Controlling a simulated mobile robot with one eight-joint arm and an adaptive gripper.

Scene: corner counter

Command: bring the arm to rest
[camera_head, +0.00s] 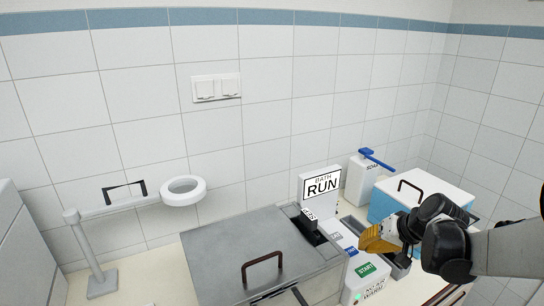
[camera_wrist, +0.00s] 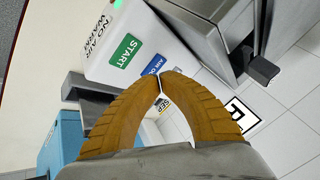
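My gripper (camera_head: 368,240) hangs from the arm at the right of the head view, above the small white control unit. In the wrist view its two ribbed orange fingers (camera_wrist: 159,80) curve together and their tips meet. Nothing shows between them, so it is shut and empty. The arm reaches in from the right edge of the head view. Whether the fingers touch anything cannot be told.
A grey lidded box (camera_head: 262,250) stands left of the gripper. A white unit with a green START label (camera_head: 366,269) stands beneath. A blue box with a white lid (camera_head: 425,192), a soap bottle (camera_head: 359,180) and a ring holder (camera_head: 184,191) stand near the wall.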

